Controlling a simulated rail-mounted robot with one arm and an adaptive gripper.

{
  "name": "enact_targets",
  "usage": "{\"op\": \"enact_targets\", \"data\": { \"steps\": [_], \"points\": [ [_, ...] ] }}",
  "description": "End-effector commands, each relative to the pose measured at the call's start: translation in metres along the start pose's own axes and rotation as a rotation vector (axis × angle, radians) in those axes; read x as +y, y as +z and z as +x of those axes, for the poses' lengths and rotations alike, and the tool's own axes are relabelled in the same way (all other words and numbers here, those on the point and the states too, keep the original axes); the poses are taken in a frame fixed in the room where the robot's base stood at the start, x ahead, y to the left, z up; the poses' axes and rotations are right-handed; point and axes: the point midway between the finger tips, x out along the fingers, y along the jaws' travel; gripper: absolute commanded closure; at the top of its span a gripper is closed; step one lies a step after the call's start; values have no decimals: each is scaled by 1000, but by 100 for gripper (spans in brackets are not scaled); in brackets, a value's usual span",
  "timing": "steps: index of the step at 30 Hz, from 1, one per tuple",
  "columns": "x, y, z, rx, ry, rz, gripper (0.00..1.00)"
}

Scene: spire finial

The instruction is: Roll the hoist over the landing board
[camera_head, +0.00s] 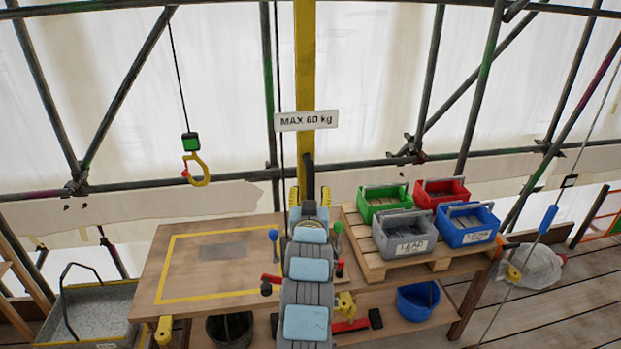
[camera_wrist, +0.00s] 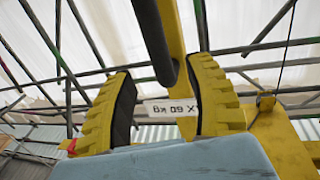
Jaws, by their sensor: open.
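The hoist's yellow post (camera_head: 306,60) rises behind the table with a "MAX 60 kg" sign (camera_head: 306,121). Its yellow hook (camera_head: 197,170) with a green block hangs on a cable at the left, above the landing board (camera_head: 175,299) in the picture. The board is a yellow-outlined area on the wooden table, with a grey patch. My gripper (camera_head: 310,194) is open in front of the post. A dark handle bar (camera_head: 309,170) comes down between its yellow fingers. In the wrist view the bar (camera_wrist: 153,35) ends between the spread fingers (camera_wrist: 163,70); contact is unclear.
A pallet (camera_head: 385,268) at the right carries green, red, grey and blue crates (camera_head: 465,225). Blue-knobbed (camera_head: 272,235) and green-knobbed (camera_head: 338,228) levers flank my arm. A grey tray (camera_head: 90,310) stands at left. Scaffold poles line the back. The marked board is clear.

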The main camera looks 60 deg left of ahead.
Motion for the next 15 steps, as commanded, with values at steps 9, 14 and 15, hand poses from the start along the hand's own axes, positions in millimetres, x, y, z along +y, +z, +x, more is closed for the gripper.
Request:
{"op": "enact_targets", "data": {
  "steps": [9, 14, 15],
  "points": [
    [0, -1, 34, -3, 0, 0, 46],
    [-1, -1, 48, -3, -1, 1, 46],
    [0, 0, 51, -3, -1, 1, 46]
  ]
}}
